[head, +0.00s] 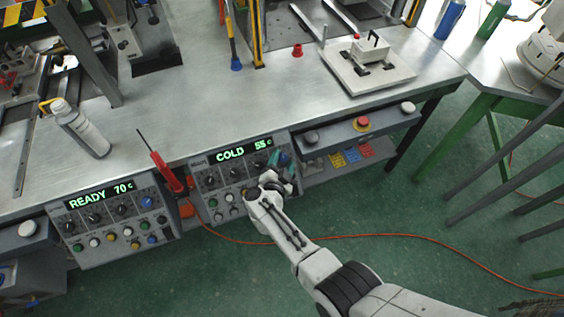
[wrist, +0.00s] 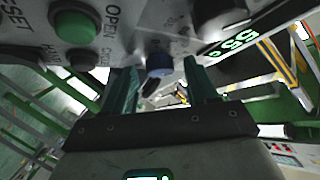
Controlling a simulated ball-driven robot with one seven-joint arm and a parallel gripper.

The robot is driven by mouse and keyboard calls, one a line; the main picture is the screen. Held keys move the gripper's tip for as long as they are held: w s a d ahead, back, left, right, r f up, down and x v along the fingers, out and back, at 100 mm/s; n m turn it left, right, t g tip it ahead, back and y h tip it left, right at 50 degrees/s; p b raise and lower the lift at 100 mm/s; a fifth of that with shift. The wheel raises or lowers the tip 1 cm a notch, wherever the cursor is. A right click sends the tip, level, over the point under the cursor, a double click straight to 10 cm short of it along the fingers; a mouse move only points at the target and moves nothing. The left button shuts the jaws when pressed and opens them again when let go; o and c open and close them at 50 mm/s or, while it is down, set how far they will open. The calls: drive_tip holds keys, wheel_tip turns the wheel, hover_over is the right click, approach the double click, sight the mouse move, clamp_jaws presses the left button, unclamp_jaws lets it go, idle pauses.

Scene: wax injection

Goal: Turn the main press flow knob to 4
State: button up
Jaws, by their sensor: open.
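The press control panel with the green display reading COLD 55 (head: 240,152) is on the bench front, right of a similar panel reading READY 70 (head: 98,194). My gripper (head: 281,160) is at the right end of the COLD panel and hides part of its controls. In the wrist view my gripper (wrist: 161,85) is open, with one dark green finger on each side. A blue knob (wrist: 160,64) shows between and just beyond the fingertips; contact cannot be told. Its number marks are not readable. Black knobs (head: 233,173) sit under the display.
A green button (wrist: 74,26) and a dark knob (wrist: 222,14) flank the blue knob. A red emergency button (head: 362,124) is to the right. An orange cable (head: 385,236) crosses the open floor.

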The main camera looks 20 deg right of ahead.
drive_tip(key=p+v, duration=0.2)
drive_tip(key=v, duration=0.9)
drive_tip(key=shift+w, duration=0.15)
idle(0.3)
